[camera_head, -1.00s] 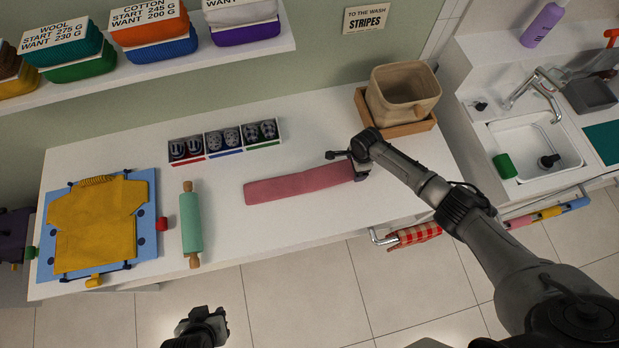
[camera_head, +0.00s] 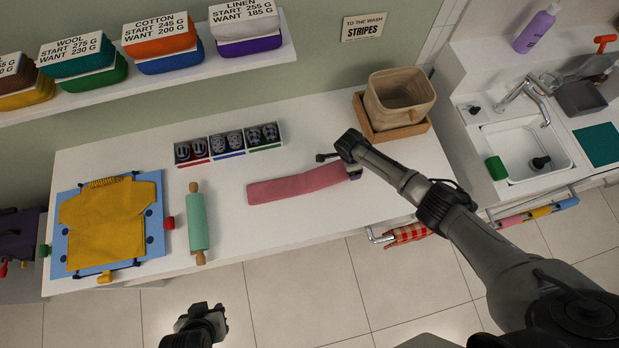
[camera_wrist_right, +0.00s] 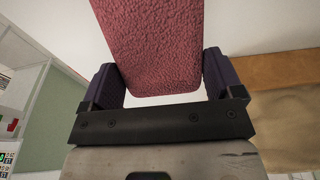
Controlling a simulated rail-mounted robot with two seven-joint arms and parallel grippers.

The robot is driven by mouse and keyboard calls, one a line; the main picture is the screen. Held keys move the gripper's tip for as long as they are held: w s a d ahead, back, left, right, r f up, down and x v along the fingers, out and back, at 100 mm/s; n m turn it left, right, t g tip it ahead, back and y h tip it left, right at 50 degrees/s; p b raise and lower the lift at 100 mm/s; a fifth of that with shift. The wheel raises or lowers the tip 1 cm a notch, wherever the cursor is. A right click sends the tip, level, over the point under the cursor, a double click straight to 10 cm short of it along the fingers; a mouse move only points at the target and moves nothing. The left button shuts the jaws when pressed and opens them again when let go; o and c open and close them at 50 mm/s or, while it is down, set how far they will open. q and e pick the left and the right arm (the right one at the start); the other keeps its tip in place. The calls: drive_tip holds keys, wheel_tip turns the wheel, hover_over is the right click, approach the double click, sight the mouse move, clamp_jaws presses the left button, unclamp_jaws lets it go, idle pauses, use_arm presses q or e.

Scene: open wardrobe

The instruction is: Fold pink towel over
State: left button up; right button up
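The pink towel (camera_head: 290,187) lies as a long narrow strip on the white worktop, its right part bent slightly upward in the head view. My right gripper (camera_head: 340,167) is at the towel's right end.
A green rolling pin (camera_head: 196,222) and a yellow garment on a blue board (camera_head: 152,240) lie left of the towel. A divided box (camera_head: 228,143) stands behind it. A beige basket (camera_head: 388,108) in a wooden tray (camera_head: 420,128) stands at the back right, before the sink (camera_head: 520,150).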

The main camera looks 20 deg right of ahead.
drive_tip(key=shift+r, duration=0.1)
drive_tip(key=shift+a+r, duration=0.1)
drive_tip(key=shift+r, duration=0.05)
drive_tip(key=shift+w+a+r+h+p, duration=0.1)
drive_tip(key=shift+a+r+h+p, duration=0.2)
drive_tip(key=shift+r+p, duration=0.15)
drive_tip(key=shift+a+r+h+p, duration=0.15)
drive_tip(key=shift+r+h+p, duration=0.2)
drive_tip(key=shift+p, duration=0.2)
drive_tip(key=shift+w+a+r+h+p, duration=0.1)
drive_tip(key=shift+a+r+h+p, duration=0.4)
drive_tip(key=shift+a+r+h, duration=0.1)
drive_tip(key=shift+r, duration=0.1)
